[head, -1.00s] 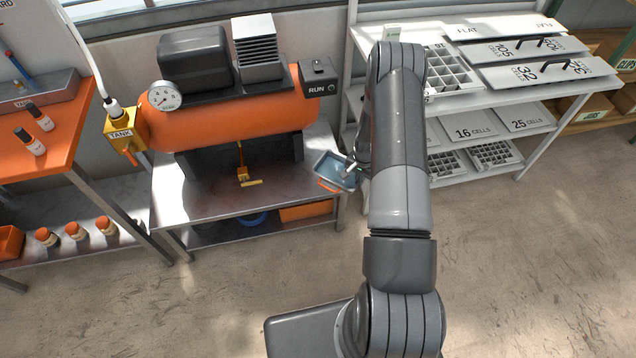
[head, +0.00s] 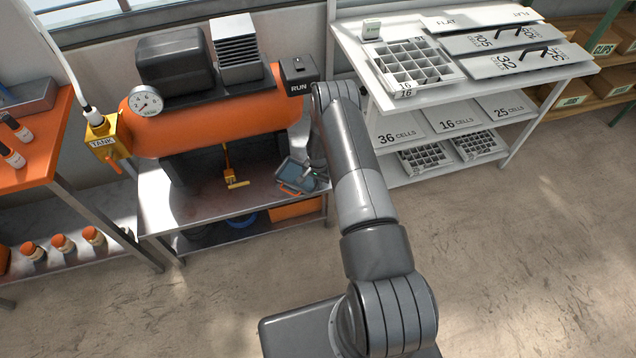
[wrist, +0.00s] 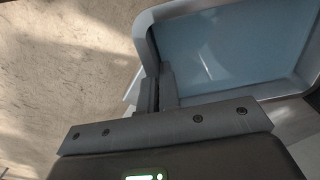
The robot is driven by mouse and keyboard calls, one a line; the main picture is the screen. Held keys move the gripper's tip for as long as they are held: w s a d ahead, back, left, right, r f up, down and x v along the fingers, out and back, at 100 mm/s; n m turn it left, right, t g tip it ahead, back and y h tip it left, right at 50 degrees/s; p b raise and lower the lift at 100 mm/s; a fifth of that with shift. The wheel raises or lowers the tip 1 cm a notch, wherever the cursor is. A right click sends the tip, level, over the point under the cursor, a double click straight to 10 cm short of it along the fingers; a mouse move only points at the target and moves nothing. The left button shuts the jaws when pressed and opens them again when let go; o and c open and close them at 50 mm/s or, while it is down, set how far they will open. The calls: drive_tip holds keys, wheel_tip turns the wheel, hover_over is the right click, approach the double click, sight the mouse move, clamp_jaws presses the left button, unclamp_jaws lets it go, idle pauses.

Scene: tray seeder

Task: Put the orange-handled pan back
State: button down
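The pan (head: 293,172) is a shallow grey-rimmed tray with a blue inside and an orange part along its lower side. It is at the right end of the metal bench (head: 190,207); I cannot tell whether it touches the bench. My gripper (head: 315,174) is at the pan's right side, partly hidden by my arm. In the wrist view the blue pan (wrist: 230,45) fills the upper right, and my gripper (wrist: 158,88) is shut on its near wall. The orange handle does not show in that view.
A black RUN box (head: 298,78) is above the pan. A white shelf (head: 375,90) with cell trays stands to the right. An orange bin (head: 295,208) sits under the bench.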

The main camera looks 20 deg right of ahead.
drive_tip(key=shift+f, duration=0.25)
drive_tip(key=c, duration=2.1)
unclamp_jaws()
drive_tip(key=shift+f, duration=0.1)
drive_tip(key=o, duration=0.4)
